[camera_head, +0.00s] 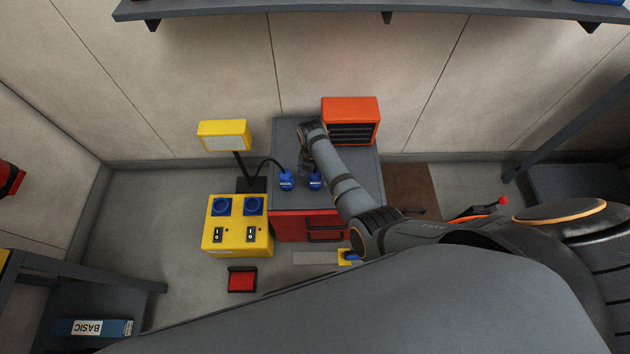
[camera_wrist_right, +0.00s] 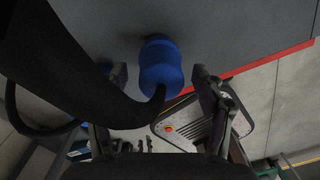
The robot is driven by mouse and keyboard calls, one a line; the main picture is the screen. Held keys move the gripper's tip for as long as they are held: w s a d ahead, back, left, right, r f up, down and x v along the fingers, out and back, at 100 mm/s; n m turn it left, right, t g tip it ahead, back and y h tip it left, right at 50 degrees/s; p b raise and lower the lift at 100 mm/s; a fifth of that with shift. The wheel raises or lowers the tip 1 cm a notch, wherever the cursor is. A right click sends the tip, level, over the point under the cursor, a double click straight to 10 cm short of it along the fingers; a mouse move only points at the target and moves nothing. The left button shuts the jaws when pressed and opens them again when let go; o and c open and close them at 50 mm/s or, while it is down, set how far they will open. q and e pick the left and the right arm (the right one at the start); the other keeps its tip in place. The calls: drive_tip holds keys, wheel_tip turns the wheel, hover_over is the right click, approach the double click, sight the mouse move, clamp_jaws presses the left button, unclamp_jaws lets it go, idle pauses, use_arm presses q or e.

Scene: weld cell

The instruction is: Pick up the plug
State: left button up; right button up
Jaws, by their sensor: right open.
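Two blue plugs stand on the grey top of a red cabinet (camera_head: 345,165) in the head view. The left plug (camera_head: 286,181) has a black cable running to the yellow lamp. The right plug (camera_head: 315,181) is close to my right gripper (camera_head: 306,168), partly hidden by the arm. In the right wrist view a blue plug (camera_wrist_right: 161,66) with a thick black cable sits between the two open fingers, with gaps on both sides. Which plug this is, I cannot tell for sure. My left gripper is out of view.
A yellow box (camera_head: 237,238) with two blue sockets stands left of the cabinet, beneath the yellow lamp (camera_head: 223,135). An orange drawer unit (camera_head: 352,106) stands at the cabinet's back right. A red tray (camera_head: 242,280) lies on the floor. A shelf (camera_head: 340,10) hangs above.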

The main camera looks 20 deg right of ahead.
drive_tip(key=shift+f, duration=0.55)
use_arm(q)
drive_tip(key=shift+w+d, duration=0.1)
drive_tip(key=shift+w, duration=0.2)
use_arm(e)
drive_tip(key=shift+r, duration=0.1)
drive_tip(key=shift+c, duration=0.2)
drive_tip(key=c, duration=1.4)
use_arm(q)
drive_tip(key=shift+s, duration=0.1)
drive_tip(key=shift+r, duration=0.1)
use_arm(e)
drive_tip(key=shift+r, duration=0.1)
